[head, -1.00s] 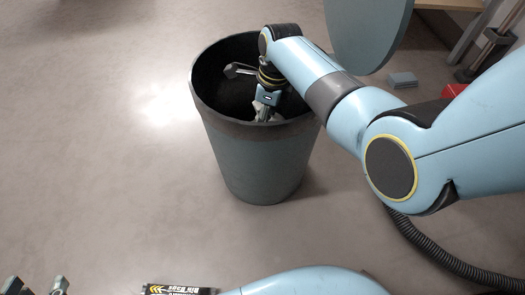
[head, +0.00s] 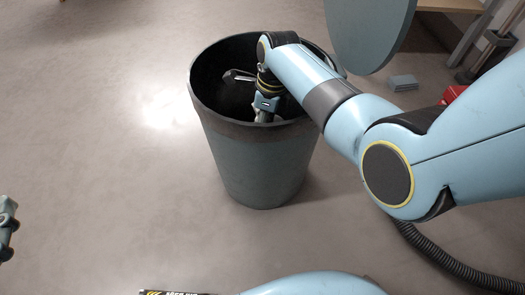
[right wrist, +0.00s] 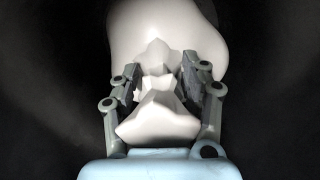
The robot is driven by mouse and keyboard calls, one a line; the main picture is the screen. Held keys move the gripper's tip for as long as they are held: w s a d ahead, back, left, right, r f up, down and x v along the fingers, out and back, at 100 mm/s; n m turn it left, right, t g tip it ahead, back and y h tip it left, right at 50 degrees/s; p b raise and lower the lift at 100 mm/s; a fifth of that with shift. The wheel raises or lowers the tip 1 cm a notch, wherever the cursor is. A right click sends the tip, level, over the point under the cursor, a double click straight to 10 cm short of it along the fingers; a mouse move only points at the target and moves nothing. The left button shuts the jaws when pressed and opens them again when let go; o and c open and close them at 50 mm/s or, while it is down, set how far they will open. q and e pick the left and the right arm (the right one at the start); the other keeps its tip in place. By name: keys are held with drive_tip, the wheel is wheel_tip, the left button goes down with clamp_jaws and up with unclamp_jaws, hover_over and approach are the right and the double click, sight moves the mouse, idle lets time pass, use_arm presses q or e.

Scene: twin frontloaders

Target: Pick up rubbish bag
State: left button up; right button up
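The rubbish bag, white and knotted at the top, lies inside the dark bin. It shows in the right wrist view (right wrist: 155,35), with its flared top close to the camera. My right gripper (head: 263,117) reaches down into the bin. In the right wrist view its fingers (right wrist: 160,75) stand apart on either side of the bag's narrow neck and look open; firm contact is not clear. In the head view the bag is mostly hidden by the gripper and the rim. My left gripper (head: 7,228) is cut off at the left edge, away from the bin.
The grey-green bin (head: 255,165) stands upright on the floor, its rim close around my right wrist. A small grey-blue block (head: 403,83) and a red object (head: 452,94) lie at the right. The floor left of the bin is clear.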

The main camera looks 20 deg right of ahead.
clamp_jaws()
drive_tip(key=shift+r, duration=0.1)
idle(0.3)
